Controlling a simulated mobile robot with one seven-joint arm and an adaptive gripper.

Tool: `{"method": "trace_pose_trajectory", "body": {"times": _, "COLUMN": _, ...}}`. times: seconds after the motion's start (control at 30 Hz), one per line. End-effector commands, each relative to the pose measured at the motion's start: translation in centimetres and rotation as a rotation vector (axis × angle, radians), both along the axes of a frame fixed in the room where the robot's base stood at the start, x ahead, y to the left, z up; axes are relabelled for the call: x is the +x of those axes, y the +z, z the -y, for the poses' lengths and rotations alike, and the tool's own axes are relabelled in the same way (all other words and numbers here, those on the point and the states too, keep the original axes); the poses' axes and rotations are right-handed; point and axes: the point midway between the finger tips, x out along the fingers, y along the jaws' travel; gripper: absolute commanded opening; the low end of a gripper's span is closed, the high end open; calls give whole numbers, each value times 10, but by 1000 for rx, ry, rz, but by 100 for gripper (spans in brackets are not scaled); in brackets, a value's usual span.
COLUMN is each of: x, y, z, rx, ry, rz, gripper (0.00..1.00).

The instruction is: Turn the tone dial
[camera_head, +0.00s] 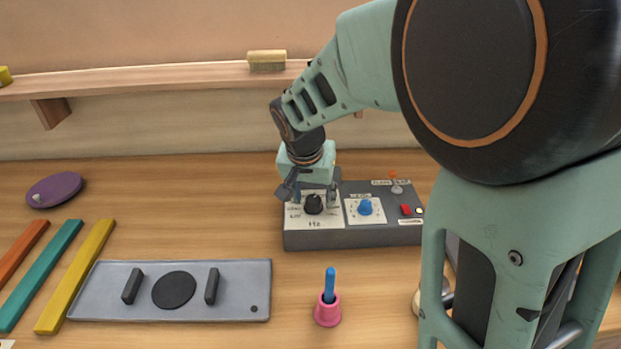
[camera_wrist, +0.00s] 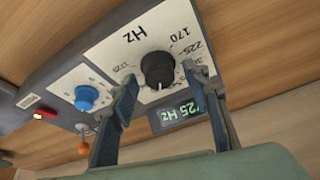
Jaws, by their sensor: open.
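The tone dial is a black knob (camera_head: 314,205) on a white panel marked Hz, at the left of a dark grey box (camera_head: 350,239). In the wrist view the dial (camera_wrist: 157,70) sits between my two fingertips, with numbers around it. My gripper (camera_head: 312,192) is open above the dial, its fingers apart on either side (camera_wrist: 159,80). I cannot tell whether a finger touches the knob. A green display (camera_wrist: 180,115) below the dial reads 25 Hz, its first character partly unclear.
A blue knob (camera_head: 365,207), a red switch (camera_head: 405,210) and an orange-tipped lever (camera_head: 395,184) are on the same box. A pink holder with a blue stick (camera_head: 328,312) stands in front. A grey plate (camera_head: 230,300) and coloured bars (camera_head: 78,275) lie left.

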Motion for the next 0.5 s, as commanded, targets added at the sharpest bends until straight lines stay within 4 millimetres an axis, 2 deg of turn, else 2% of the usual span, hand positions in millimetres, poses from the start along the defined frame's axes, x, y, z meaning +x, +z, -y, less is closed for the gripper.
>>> {"method": "trace_pose_trajectory", "body": {"times": 0.17, "x": -1, "y": 5, "z": -1, "rx": 1, "ry": 0, "rz": 1, "gripper": 43}}
{"method": "trace_pose_trajectory", "body": {"times": 0.5, "x": -21, "y": 54, "z": -6, "rx": 2, "ry": 1, "rz": 3, "gripper": 43}}
